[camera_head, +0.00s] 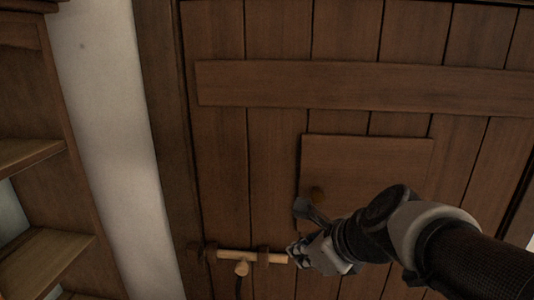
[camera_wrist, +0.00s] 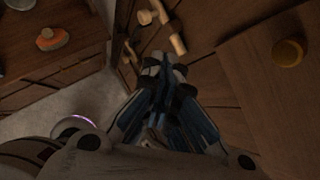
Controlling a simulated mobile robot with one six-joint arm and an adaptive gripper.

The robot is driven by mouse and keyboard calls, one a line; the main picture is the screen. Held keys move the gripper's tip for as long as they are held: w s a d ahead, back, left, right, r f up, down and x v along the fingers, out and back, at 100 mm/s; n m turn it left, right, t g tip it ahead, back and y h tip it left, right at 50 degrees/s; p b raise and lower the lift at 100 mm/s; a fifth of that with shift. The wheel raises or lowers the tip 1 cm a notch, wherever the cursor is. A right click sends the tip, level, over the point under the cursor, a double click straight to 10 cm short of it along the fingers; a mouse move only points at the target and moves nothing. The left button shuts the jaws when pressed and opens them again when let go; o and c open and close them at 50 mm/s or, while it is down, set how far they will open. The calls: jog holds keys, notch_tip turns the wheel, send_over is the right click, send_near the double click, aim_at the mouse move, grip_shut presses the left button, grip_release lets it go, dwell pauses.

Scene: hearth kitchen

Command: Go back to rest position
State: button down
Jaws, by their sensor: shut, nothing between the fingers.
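My gripper (camera_head: 297,254) is in front of a dark wooden plank door (camera_head: 280,170). It is at the right end of a light wooden bolt (camera_head: 235,257), and I cannot tell whether it touches it. In the wrist view my gripper (camera_wrist: 163,62) is shut and empty, with its fingertips together just below the pale bolt (camera_wrist: 178,43). The bolt lies across the left edge of the door, with a short peg on it. My arm reaches in from the lower right.
Wooden shelves (camera_head: 45,250) stand at the left, beyond a pale wall strip (camera_head: 105,130). In the wrist view, an orange-and-grey object (camera_wrist: 52,39) sits on a wooden surface.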

jog(key=s+d+f+n+g+h+b, duration=0.1)
jog(key=s+d+f+n+b, duration=0.1)
jog(key=s+f+n+b, duration=0.4)
jog(key=s+d+f+n+g+h+b, duration=0.1)
jog(key=s+d+f+n+h+b, duration=0.1)
jog(key=s+f+n+b, duration=0.5)
jog(key=s+d+f+n+h+b, duration=0.1)
jog(key=s+f+n+b, duration=0.5)
jog(key=f+n+b, duration=0.6)
notch_tip(320, 180, down, 8)
jog(key=shift+s+d+r+n+g, duration=0.15)
jog(key=shift+s+d+n+g, duration=0.25)
jog(key=shift+d+n, duration=0.4)
